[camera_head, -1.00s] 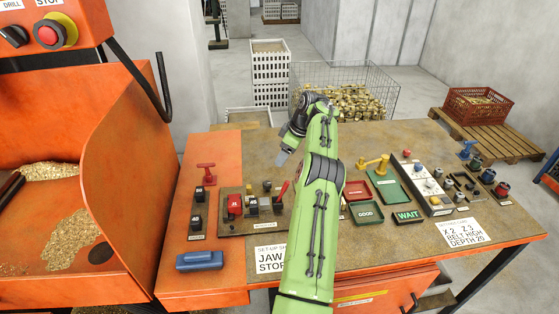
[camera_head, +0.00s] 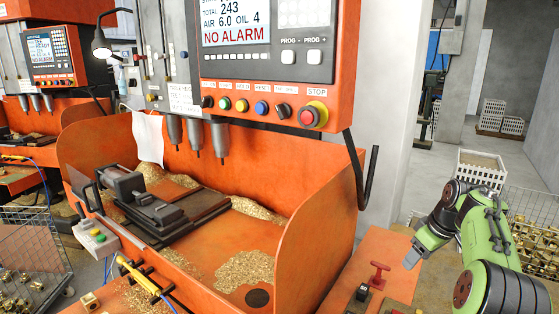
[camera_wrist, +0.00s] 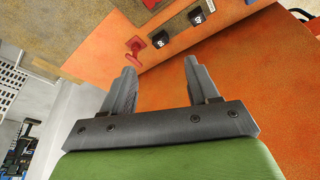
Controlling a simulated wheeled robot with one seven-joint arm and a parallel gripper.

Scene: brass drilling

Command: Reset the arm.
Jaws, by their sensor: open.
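My green arm (camera_head: 488,240) is at the lower right of the head view. My gripper (camera_head: 411,264) is at its end, pointing down over the orange bench. In the wrist view my gripper (camera_wrist: 158,72) shows two grey fingers apart with nothing between them. The same red handle (camera_head: 378,274) is left of and below the gripper in the head view.
An orange drilling machine (camera_head: 310,225) with brass chips and a vise (camera_head: 150,205) fills the middle. Its control panel (camera_head: 265,45) reads NO ALARM. Black switches (camera_wrist: 196,16) stand beyond the fingers. A white crate (camera_head: 482,168) and a wire basket (camera_head: 535,215) are behind my arm.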

